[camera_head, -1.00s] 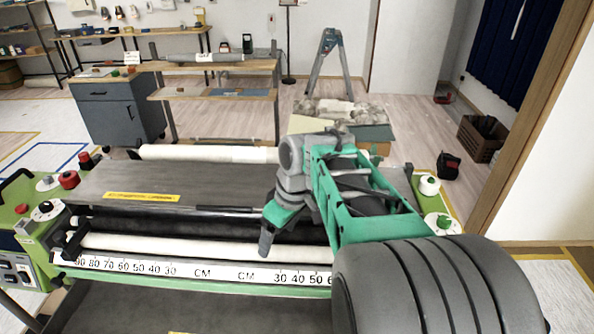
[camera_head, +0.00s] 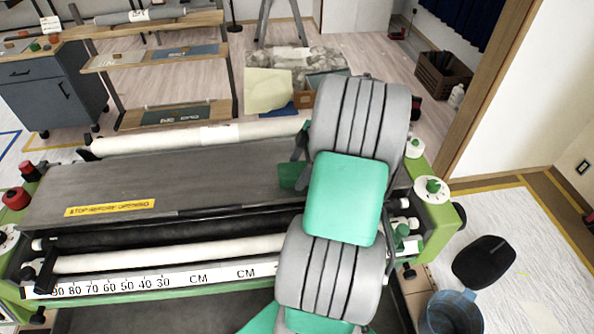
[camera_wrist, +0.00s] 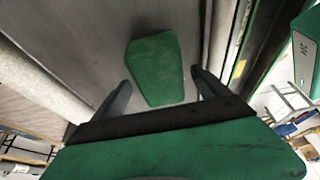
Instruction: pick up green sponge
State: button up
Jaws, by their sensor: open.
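The green sponge (camera_wrist: 153,68) is a blocky, tapered green piece lying on a grey surface in the wrist view. My gripper (camera_wrist: 161,80) is open, with one dark finger on either side of the sponge in that picture. I see no finger touching it, and the depth gap is hard to judge. In the head view my arm hides most of the gripper. A small dark green patch shows left of the arm on the machine's grey top; I cannot tell if it is the sponge or part of my gripper.
The pasting machine (camera_head: 120,195) has a flat grey top, white rollers and a centimetre scale (camera_head: 190,278). A long white roll (camera_head: 180,138) lies along its back. A blue bucket (camera_head: 453,312) stands on the floor at right. The left of the machine top is clear.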

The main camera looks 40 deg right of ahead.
jog(key=shift+a+f, duration=0.15)
jog(key=shift+f, duration=0.25)
jog(key=shift+f+b, duration=0.25)
jog(key=shift+b, duration=0.15)
jog(key=shift+c, duration=0.4)
jog(key=c, duration=1.4)
